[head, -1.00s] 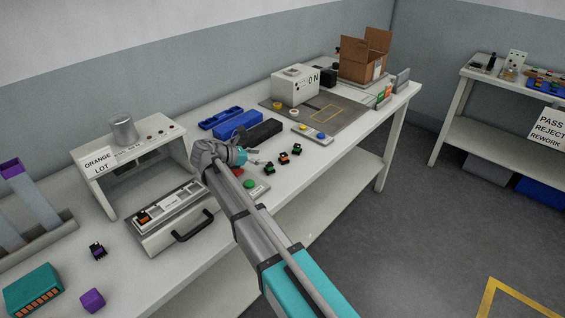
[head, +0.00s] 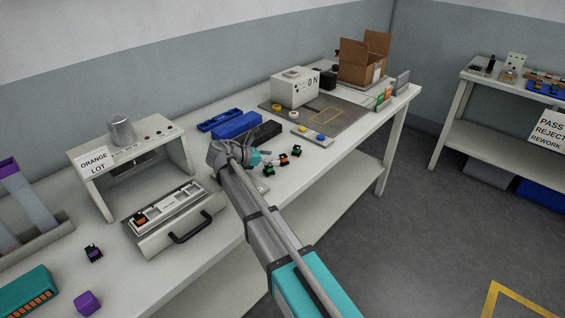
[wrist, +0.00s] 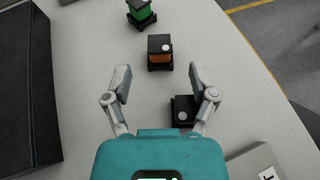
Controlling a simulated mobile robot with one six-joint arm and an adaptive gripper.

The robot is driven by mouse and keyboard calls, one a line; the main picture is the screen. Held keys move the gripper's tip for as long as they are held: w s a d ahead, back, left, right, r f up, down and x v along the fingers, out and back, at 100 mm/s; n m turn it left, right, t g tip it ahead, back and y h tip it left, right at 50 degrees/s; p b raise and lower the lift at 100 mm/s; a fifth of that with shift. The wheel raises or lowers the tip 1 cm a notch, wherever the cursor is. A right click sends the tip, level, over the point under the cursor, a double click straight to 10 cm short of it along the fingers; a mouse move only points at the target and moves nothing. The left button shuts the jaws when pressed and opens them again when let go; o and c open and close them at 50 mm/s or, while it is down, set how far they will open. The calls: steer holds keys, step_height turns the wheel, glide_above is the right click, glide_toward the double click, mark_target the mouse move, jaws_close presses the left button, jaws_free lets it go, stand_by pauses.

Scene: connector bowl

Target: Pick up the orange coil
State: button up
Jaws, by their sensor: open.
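The orange coil is a small black block with an orange band (wrist: 160,56) and a pale round spot on top. It stands on the bench just beyond my fingertips, near the midline of the wrist view. In the head view the coil (head: 283,159) is the middle of three small blocks, right of my gripper. My gripper (wrist: 158,82) is open, with nothing between its fingertips. In the head view my gripper (head: 262,158) is low over the bench, partly hidden by my arm.
A green-banded block (wrist: 141,14) stands beyond the coil. A dark block (wrist: 183,110) is close by my right finger. A long black bin (wrist: 25,90) lies to the left. A grey box (wrist: 262,162) is at lower right. The bench's right edge is near.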

mark_target(283, 159)
steer(key=shift+b+x, duration=0.35)
steer(key=shift+x, duration=0.95)
steer(key=c, duration=1)
